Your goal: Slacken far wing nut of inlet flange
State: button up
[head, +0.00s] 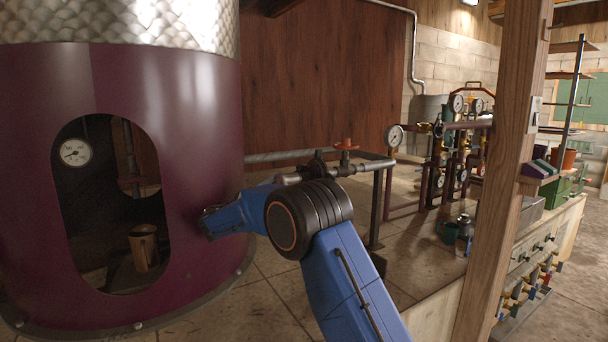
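A grey inlet pipe (365,168) runs across the middle, behind my blue arm, toward the purple still (200,130). A dark, flange-like fitting (319,165) sits on this pipe, beside a valve with a red handle (346,145). I cannot make out any wing nuts at this size, and my arm hides part of what lies behind it. My gripper end (208,224) points left, close in front of the still's right side. Its fingers are too small and dark to tell open from shut, and nothing held can be made out.
The still has an oval opening with a gauge (76,152) and a copper-coloured vessel (144,247) inside. A wooden post (503,160) stands at right. A bench (410,260) bears a green mug (446,231) and a flask (464,230). Pipework with gauges (394,135) stands behind.

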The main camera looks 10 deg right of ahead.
aim_at(295, 172)
jog(key=x, duration=1.1)
jog(key=shift+w+d+r, duration=0.15)
jog(key=shift+d, duration=0.15)
jog(key=c, duration=1.1)
